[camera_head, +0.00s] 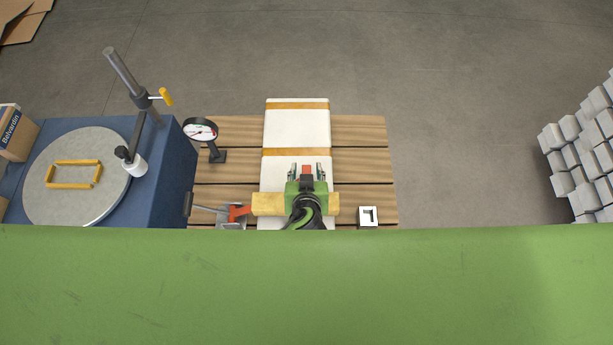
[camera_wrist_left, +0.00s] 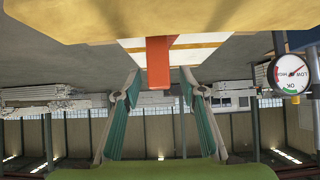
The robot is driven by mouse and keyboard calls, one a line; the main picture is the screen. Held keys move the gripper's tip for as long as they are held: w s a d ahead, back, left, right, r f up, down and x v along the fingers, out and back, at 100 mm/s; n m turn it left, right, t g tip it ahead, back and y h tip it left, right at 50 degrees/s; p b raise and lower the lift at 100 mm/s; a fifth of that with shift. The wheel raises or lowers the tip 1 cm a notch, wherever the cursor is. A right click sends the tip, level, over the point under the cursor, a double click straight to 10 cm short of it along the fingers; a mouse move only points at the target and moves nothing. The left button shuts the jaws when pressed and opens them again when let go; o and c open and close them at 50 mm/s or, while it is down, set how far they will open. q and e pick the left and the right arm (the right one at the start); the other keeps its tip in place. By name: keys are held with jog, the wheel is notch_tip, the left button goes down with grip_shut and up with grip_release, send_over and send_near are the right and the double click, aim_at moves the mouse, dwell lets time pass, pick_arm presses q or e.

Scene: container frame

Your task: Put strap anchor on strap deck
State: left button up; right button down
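My left gripper (camera_head: 307,172) is over the white block with orange-tan bands (camera_head: 297,128), which appears to be the strap deck. Its fingers are apart. A red-orange piece (camera_head: 305,167) shows between the fingertips, and in the left wrist view (camera_wrist_left: 158,62) gaps show on both sides of it. Whether it is the strap anchor I cannot tell. A yellowish wooden bar (camera_head: 268,204) lies crosswise by the gripper, partly hidden by it; it fills the top of the wrist view (camera_wrist_left: 110,20). My right gripper is not in view.
A slatted wooden table (camera_head: 360,165) carries a dial gauge (camera_head: 201,131), a red-handled metal clamp (camera_head: 237,212) and a marked cube (camera_head: 368,216). A blue bench (camera_head: 175,180) with a round plate (camera_head: 75,205) stands left. A green surface (camera_head: 300,285) hides the foreground. Grey blocks (camera_head: 585,150) are stacked right.

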pick_arm(q)
grip_shut()
jog(key=shift+r, duration=0.1)
